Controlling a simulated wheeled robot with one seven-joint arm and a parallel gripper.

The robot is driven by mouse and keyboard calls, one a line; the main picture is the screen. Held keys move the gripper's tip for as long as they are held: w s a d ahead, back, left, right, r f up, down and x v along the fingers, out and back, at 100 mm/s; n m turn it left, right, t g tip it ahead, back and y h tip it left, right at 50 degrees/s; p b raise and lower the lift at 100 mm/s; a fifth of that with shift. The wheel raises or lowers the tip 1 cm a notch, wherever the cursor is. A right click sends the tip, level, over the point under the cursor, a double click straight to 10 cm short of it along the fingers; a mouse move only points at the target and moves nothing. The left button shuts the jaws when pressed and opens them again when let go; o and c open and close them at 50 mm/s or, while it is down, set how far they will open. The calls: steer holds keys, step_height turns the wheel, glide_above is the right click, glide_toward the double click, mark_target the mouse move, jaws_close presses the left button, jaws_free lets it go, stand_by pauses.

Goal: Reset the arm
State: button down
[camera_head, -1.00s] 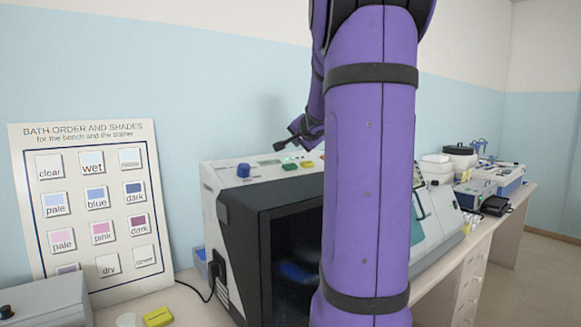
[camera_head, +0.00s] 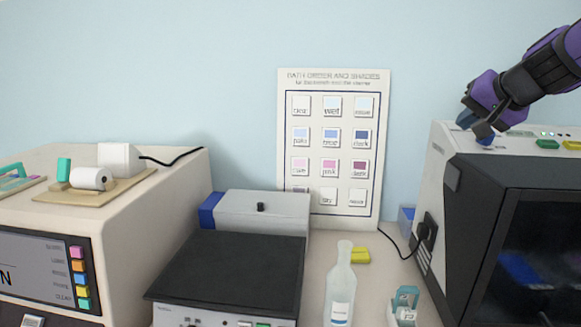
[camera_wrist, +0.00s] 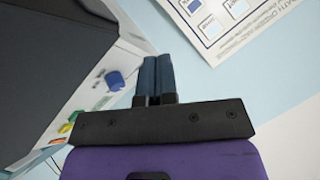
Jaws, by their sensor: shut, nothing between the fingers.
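My arm reaches in from the upper right in the head view. My gripper (camera_head: 478,127) is over the top left of the dark-fronted machine (camera_head: 441,180), close to its blue knob. Whether it touches the knob cannot be told from the head view. In the wrist view the two dark blue fingers of my gripper (camera_wrist: 157,68) lie side by side, shut and empty. There the blue knob (camera_wrist: 114,81) is left of the fingers, with a visible gap in the picture.
A bath-order chart (camera_head: 331,222) leans on the wall. A clear bottle (camera_head: 341,285), a yellow block (camera_head: 360,256) and a small teal-topped item (camera_head: 405,298) stand on the bench. A black-lidded device (camera_head: 232,268) and a printer-like machine (camera_head: 150,215) stand at left. Open air lies above the bench.

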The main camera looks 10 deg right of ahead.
steer(key=s+a+f+n+g, duration=0.2)
steer(key=s+a+f+n, duration=0.2)
steer(key=s+a, duration=0.3)
steer(key=s+a+f+n+g, duration=0.3)
steer(key=s+a, duration=0.4)
steer(key=s, duration=0.4)
step_height(320, 180, down, 2)
steer(key=shift+s+a+f+n, duration=0.15)
steer(key=shift+a+n, duration=0.2)
steer(key=shift+n, duration=0.25)
stand_by(5.5)
